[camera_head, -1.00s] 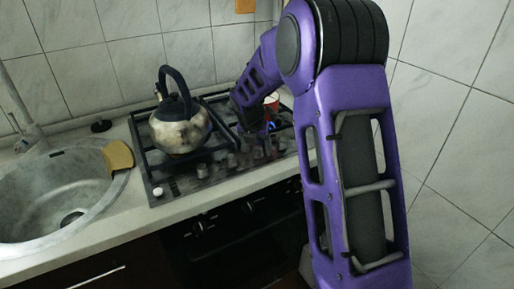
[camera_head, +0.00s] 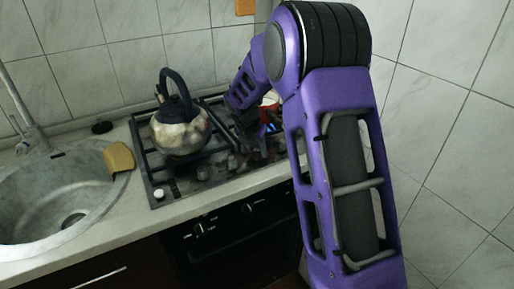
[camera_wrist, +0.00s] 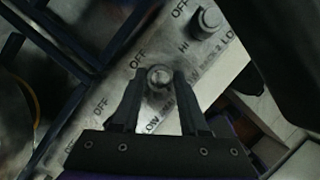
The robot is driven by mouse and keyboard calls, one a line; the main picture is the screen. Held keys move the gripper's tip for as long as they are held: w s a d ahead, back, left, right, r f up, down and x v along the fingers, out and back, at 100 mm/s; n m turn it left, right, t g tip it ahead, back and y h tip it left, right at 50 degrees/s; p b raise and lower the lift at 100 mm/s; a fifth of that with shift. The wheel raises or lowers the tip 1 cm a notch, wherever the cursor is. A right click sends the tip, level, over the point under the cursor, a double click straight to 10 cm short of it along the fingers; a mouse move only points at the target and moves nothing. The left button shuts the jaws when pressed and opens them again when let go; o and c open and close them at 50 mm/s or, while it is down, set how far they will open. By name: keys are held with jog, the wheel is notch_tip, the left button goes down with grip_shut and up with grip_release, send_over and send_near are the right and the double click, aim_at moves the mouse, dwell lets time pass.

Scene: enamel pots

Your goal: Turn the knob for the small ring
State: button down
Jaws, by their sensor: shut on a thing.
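In the wrist view a round metal knob (camera_wrist: 160,77) on the stove panel sits between the two fingers of my gripper (camera_wrist: 158,85), which are shut on it. The panel around it has OFF, HI and LOW markings. A second knob (camera_wrist: 207,22) stands free at the upper right of the wrist view. In the head view my gripper (camera_head: 250,150) is low over the front right of the cooktop, dark and hard to make out.
A metal kettle (camera_head: 181,133) with a dark handle stands on the left of the cooktop (camera_head: 163,190). A red and white pot (camera_head: 271,101) is partly hidden behind my arm. A yellow sponge (camera_head: 119,157) lies beside the sink (camera_head: 40,185). Black grates (camera_wrist: 70,45) cross the wrist view's upper left.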

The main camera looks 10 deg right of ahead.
jog(key=m+g+p, duration=0.1)
jog(key=m+p, duration=0.1)
jog(key=m, duration=0.1)
jog(key=m+g+h+p, duration=0.1)
jog(key=m+p, duration=0.1)
jog(key=m, duration=0.1)
jog(key=shift+w+a+r+h, duration=0.15)
jog(key=shift+h, duration=0.15)
jog(key=m+g+p, duration=0.1)
jog(key=m+p, duration=0.1)
jog(key=m, duration=0.2)
jog(key=shift+w, duration=0.1)
jog(key=m+g+p, duration=0.1)
jog(key=m, duration=0.1)
jog(key=shift+m, duration=0.3)
jog(key=m+g, duration=0.1)
jog(key=m, duration=0.3)
jog(key=m+g+y, duration=0.1)
jog(key=m, duration=0.1)
jog(key=shift+w+f+g, duration=0.2)
jog(key=shift+w+g, duration=0.05)
jog(key=shift+g, duration=0.05)
jog(key=m+g+y, duration=0.1)
jog(key=m, duration=0.3)
jog(key=shift+d, duration=0.2)
jog(key=shift+m+y, duration=0.6)
jog(key=shift+m, duration=1.1)
